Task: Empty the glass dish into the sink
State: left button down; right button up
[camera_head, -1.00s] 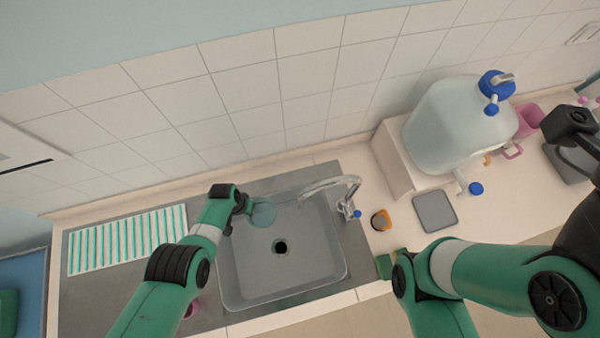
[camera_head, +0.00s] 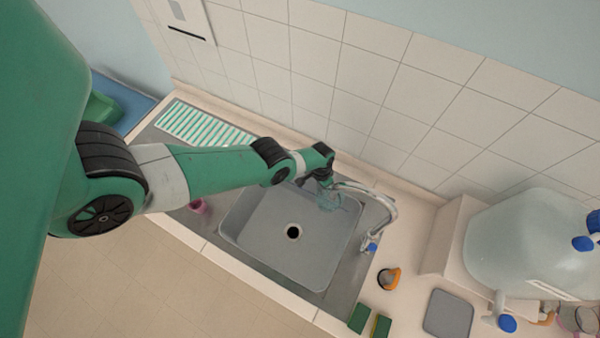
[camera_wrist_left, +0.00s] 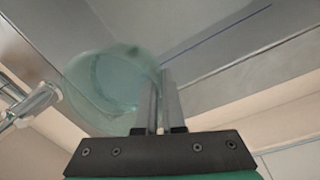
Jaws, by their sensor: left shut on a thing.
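The glass dish (camera_head: 330,199) is clear and pale teal, over the back part of the grey sink (camera_head: 270,245), near the base of the faucet's spout. My left gripper (camera_head: 322,182) is shut on the dish's rim. In the left wrist view the dish (camera_wrist_left: 112,85) is at the left of the two closed fingers (camera_wrist_left: 160,105), and its round opening faces the camera. The dish looks tilted, but I cannot tell how much or whether liquid is in it. The sink's dark drain (camera_head: 293,232) is clear. My right gripper is not in view.
The chrome faucet (camera_head: 385,208) arches close to the dish on the right. A striped drying mat (camera_head: 205,124) lies left of the sink. An orange-black item (camera_head: 388,279), sponges (camera_head: 360,318), a grey pad (camera_head: 448,314) and a large carboy (camera_head: 525,245) stand to the right.

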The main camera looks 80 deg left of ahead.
pick_arm(q)
jog(key=s+a+f+n, duration=0.1)
jog(key=s+a+n, duration=0.1)
jog(key=s+a, duration=0.2)
jog(key=shift+a+f+b, duration=0.15)
jog(key=shift+a+b, duration=0.2)
jog(key=shift+a, duration=0.5)
jog(key=shift+s+d, duration=0.1)
